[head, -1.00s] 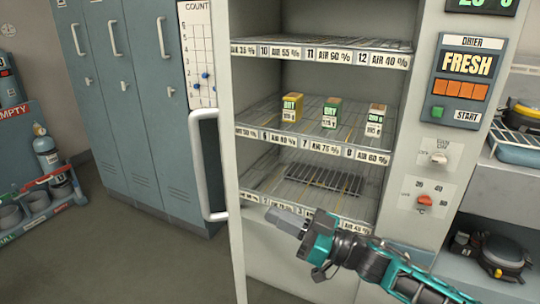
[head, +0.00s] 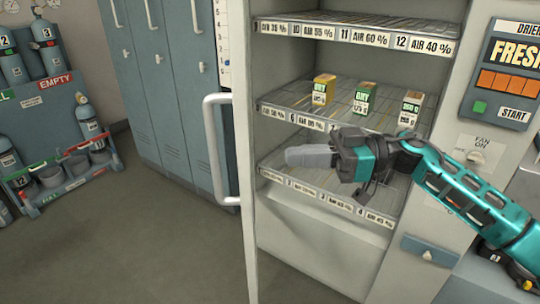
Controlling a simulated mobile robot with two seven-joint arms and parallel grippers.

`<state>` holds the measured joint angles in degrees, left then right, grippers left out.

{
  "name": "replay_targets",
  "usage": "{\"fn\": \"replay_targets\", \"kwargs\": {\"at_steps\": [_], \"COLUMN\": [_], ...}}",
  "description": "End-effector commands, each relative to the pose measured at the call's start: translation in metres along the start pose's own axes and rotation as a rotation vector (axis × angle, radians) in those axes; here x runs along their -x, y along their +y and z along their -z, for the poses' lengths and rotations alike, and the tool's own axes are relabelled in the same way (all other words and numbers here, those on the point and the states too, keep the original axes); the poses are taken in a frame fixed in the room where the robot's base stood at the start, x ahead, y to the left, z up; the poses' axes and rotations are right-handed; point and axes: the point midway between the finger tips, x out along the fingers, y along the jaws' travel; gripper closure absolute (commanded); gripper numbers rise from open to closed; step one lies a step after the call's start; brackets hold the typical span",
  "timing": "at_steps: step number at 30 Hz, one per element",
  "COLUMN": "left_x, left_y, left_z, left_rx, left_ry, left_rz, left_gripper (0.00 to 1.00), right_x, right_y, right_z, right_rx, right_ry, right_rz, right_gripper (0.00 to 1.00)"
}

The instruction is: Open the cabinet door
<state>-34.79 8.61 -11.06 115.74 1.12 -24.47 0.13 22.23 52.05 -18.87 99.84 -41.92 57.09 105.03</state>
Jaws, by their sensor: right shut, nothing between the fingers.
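The cabinet (head: 320,232) is a pale drier cabinet with wire shelves, and its inside is in plain view. Its door (head: 243,170) stands open at the left side, seen nearly edge-on. The door's long white handle (head: 213,150) is on the outer face, toward the left. My right gripper (head: 300,156) is shut and empty, pointing left in front of the lower shelves. It is to the right of the door, on the inner side, apart from the handle. Its arm hides part of the shelves. My left gripper is out of view.
Three small boxes (head: 362,100) stand on the middle shelf. The control panel (head: 512,75) is at the right. Blue-grey lockers (head: 150,90) stand behind the door. A rack with gas cylinders (head: 90,122) is at the far left. The floor (head: 130,245) in front is clear.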

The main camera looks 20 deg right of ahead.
Motion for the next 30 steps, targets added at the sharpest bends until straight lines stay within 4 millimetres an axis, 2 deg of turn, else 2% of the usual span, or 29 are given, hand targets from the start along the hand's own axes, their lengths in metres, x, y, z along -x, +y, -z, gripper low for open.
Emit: {"fn": "replay_targets", "kwargs": {"at_steps": [3,10,30], "left_x": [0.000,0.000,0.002], "left_y": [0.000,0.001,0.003], "left_z": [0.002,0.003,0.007], "left_rx": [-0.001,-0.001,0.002], "left_ry": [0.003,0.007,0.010], "left_rz": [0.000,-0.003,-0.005], "left_gripper": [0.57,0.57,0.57], "right_x": [-0.024,-0.051,-0.060], "right_y": [-0.001,0.000,0.001], "right_z": [0.001,0.000,0.001], "right_rx": [0.003,0.000,0.000], "right_ry": [0.005,0.001,0.001], "right_rz": [0.003,0.001,-0.004], "right_gripper": [1.00,1.00,1.00]}}
